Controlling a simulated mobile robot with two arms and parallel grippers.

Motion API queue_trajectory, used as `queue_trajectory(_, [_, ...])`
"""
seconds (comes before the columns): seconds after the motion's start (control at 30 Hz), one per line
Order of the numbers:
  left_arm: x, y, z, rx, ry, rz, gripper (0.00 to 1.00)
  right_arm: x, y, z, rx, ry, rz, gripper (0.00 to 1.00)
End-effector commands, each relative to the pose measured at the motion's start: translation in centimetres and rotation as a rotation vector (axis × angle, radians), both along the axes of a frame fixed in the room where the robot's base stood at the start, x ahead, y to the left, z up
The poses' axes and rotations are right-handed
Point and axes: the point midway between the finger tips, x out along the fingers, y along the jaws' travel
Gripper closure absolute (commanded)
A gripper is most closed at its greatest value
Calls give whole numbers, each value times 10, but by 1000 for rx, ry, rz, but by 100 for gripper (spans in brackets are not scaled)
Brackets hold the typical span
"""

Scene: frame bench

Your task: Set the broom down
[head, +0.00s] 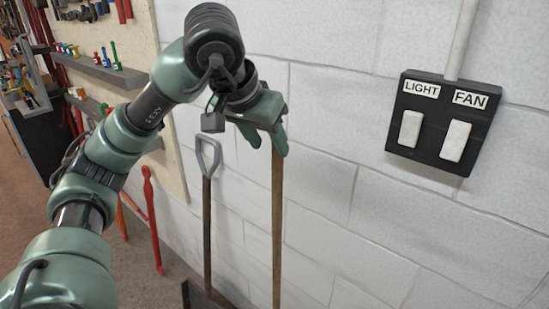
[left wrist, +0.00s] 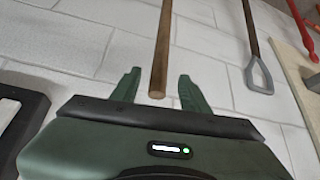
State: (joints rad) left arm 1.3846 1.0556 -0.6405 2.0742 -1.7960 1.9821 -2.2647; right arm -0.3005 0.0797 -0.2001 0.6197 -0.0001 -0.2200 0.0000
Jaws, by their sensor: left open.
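The broom is a plain wooden handle (head: 277,220) that stands upright close to the white block wall; its lower end is out of the picture. My left gripper (head: 266,138) is at the top of this handle. In the left wrist view the round top end of the handle (left wrist: 159,62) shows between the two spread fingers of the left gripper (left wrist: 160,78), with a gap on both sides. The left gripper is open and holds nothing. My right gripper is in neither view.
A shovel with a grey D-shaped grip (head: 209,157) stands just left of the broom. A black switch panel (head: 398,151) labelled LIGHT and FAN is on the wall at right. Red tools (head: 152,220) and shelves (head: 105,72) are at left. The wall between broom and panel is clear.

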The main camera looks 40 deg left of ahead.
Motion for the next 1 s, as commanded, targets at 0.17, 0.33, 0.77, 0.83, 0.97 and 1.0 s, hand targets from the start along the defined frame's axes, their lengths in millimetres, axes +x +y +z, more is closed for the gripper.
queue_trajectory(0.17, [-11, 0, 19, 0, -2, 1, 55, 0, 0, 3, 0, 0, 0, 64])
queue_trajectory(0.33, [-14, -1, 22, 0, 1, 1, 55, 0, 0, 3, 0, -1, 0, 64])
queue_trajectory(0.77, [-13, -1, 22, 0, 1, 1, 55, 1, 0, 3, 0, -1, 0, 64])
queue_trajectory(0.83, [-13, -1, 22, 0, 1, 1, 55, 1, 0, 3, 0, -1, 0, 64])
queue_trajectory(0.97, [-13, -1, 22, 0, 1, 1, 55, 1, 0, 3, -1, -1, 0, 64])
queue_trajectory(1.0, [-13, -1, 22, 0, 1, 1, 55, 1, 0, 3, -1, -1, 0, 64])
